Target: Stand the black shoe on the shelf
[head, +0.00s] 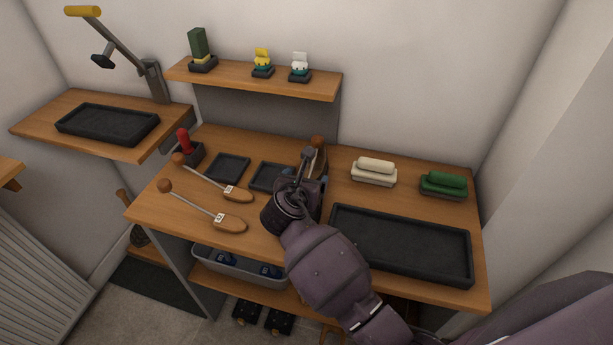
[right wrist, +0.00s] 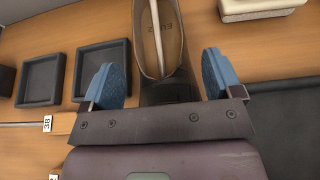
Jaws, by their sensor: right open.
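The shoe, black outside with a tan lining and lettering inside, stands on the bench in the right wrist view (right wrist: 170,93). A pale rod runs along its opening. In the head view my right gripper hides most of it. My right gripper (head: 303,186) is open, pointing down at the shoe. In the right wrist view its blue fingers (right wrist: 161,80) are on either side of the shoe's near end, with visible gaps. The wall shelf (head: 225,81) is above the back of the bench. My left gripper is not in view.
On the bench (head: 150,213) are two wooden shoe trees (head: 225,222), small black trays (head: 228,168), a large black tray (head: 400,242), and cream (head: 375,170) and green (head: 443,183) brushes. The wall shelf holds several small items, with bare room at its right end. A grey bin (head: 238,267) is below.

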